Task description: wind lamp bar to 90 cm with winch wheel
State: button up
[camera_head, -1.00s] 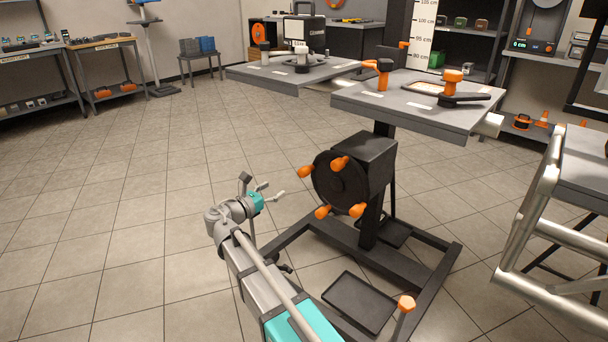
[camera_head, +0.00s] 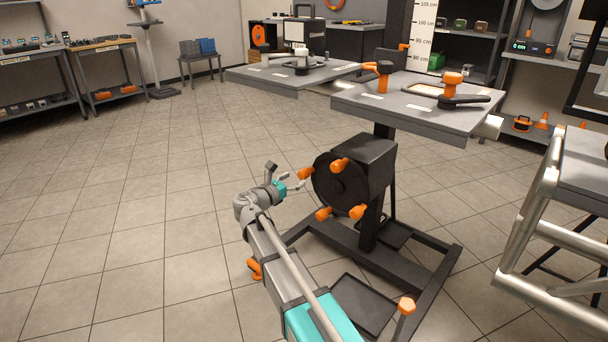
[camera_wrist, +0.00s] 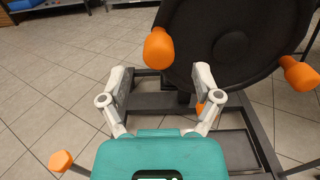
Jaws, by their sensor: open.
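The winch wheel (camera_head: 338,186) is a black disc with several orange knobs, on a dark box on the stand's post. It also fills the upper right of the wrist view (camera_wrist: 235,48). My gripper (camera_head: 300,182) is open and empty, just left of the wheel, close to its upper-left knob (camera_head: 306,173). In the wrist view, one orange knob (camera_wrist: 158,50) shows just past and between the spread fingertips (camera_wrist: 164,82); I see no grip on it. A white height scale (camera_head: 425,35) stands behind the stand's tabletops. I cannot clearly make out the lamp bar.
The stand's dark base frame (camera_head: 400,255) and a black tray (camera_head: 362,303) lie below. A silver truss (camera_head: 530,225) is at the right. The tiled floor at left is clear.

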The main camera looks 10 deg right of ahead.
aim_at(301, 176)
jog(key=shift+x, duration=2.5)
jog(key=shift+c, duration=0.2)
grip_shut()
